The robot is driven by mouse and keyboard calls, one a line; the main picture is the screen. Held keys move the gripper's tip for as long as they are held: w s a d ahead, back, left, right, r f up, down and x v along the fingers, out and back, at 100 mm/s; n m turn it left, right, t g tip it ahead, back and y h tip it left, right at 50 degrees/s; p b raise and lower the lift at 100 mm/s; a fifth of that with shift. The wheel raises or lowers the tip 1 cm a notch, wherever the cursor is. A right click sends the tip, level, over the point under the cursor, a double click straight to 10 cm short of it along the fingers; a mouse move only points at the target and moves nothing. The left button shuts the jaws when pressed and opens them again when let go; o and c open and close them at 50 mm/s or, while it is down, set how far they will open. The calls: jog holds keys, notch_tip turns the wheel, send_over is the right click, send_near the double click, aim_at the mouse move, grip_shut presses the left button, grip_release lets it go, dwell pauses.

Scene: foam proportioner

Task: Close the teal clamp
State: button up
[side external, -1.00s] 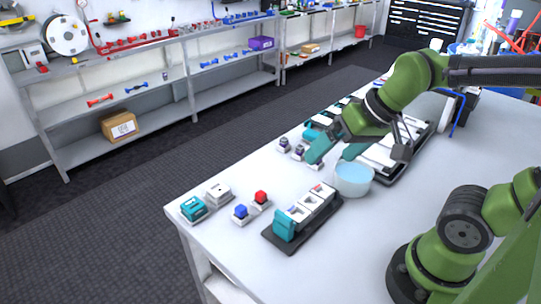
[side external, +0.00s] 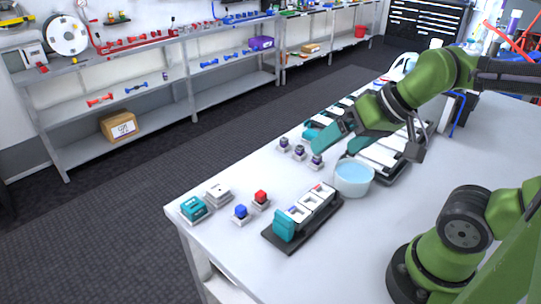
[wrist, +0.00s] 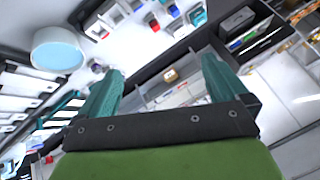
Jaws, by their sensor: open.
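My gripper (side external: 335,148) has teal fingers and is raised above the table, behind and left of the bowl in the side view. In the wrist view its two fingers (wrist: 162,68) are spread wide with nothing between them. No part is plainly recognisable as the teal clamp. A teal block (side external: 284,226) stands at the near end of a dark tray (side external: 268,238) holding white blocks. A teal-and-white box (side external: 193,208) sits at the near left table corner.
A bowl of light blue liquid (side external: 353,177) stands close to my gripper and also shows in the wrist view (wrist: 58,50). Small blocks with blue (side external: 240,211) and red (side external: 261,197) tops stand left of the tray. Long white strips (side external: 380,152) lie behind the bowl.

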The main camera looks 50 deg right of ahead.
aim_at(284, 215)
jog(key=shift+a+f, duration=0.1)
jog(key=shift+c, duration=1.3)
jog(key=w+a+g, duration=0.1)
jog(key=w+a+f+n+g, duration=0.1)
jog(key=shift+w+a+f+n, duration=0.2)
jog(key=shift+w+a+n, duration=0.1)
jog(key=shift+a, duration=0.05)
jog(key=c, duration=0.7)
jog(key=w+a+n+g, duration=0.1)
jog(key=w+a+g, duration=0.1)
jog(key=w+a+f+n+g+h, duration=0.1)
jog(key=w+a+g, duration=0.1)
jog(key=shift+w+a, duration=0.2)
jog(key=shift+w, duration=0.15)
jog(key=shift+c, duration=0.8)
jog(key=shift+g+h, duration=0.5)
jog(key=shift+g, duration=0.1)
notch_tip(284, 215, down, 16)
jog(key=shift+d+r, duration=0.1)
jog(key=shift+c, duration=0.4)
grip_shut()
